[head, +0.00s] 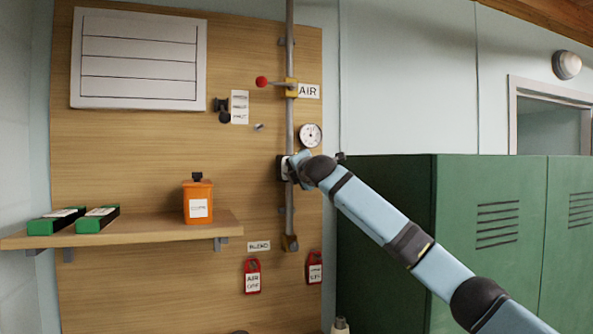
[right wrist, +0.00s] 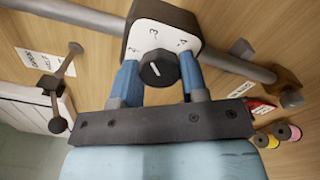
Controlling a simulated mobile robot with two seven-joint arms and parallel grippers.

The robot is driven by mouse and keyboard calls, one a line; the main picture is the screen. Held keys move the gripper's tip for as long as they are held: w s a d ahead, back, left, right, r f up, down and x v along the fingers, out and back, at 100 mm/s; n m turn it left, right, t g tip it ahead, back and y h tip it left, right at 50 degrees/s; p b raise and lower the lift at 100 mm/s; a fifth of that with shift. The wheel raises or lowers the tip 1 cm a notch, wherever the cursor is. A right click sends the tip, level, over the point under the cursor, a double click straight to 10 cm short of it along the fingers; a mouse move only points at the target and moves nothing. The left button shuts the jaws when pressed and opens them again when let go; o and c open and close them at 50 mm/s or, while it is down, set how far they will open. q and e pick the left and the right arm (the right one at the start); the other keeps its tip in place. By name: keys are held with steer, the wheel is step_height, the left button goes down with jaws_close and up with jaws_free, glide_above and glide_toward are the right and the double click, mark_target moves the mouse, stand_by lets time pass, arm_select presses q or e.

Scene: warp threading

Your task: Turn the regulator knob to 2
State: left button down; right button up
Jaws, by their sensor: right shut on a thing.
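The regulator (right wrist: 160,24) is a dark box with a pale, numbered dial face on the pipe; 2 and 4 can be made out. Its round black knob (right wrist: 158,68) has a pale mark towards its left side; I cannot tell surely which number it points to. My right gripper (right wrist: 159,75) has its blue fingers on both sides of the knob and is shut on it. In the head view the regulator (head: 283,168) is mostly hidden behind my right gripper (head: 296,163). My left gripper is not in view.
A vertical pipe (head: 289,50) carries a red-ended valve lever (head: 262,81) above; a gauge (head: 311,135) sits close to my wrist. Red tags (head: 252,276) hang below. A shelf (head: 140,232) with an orange box (head: 198,202) is left, green lockers (head: 490,235) right.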

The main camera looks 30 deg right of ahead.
steer(key=shift+f+n, duration=0.15)
steer(key=shift+n, duration=4.65)
steer(key=o, duration=0.9)
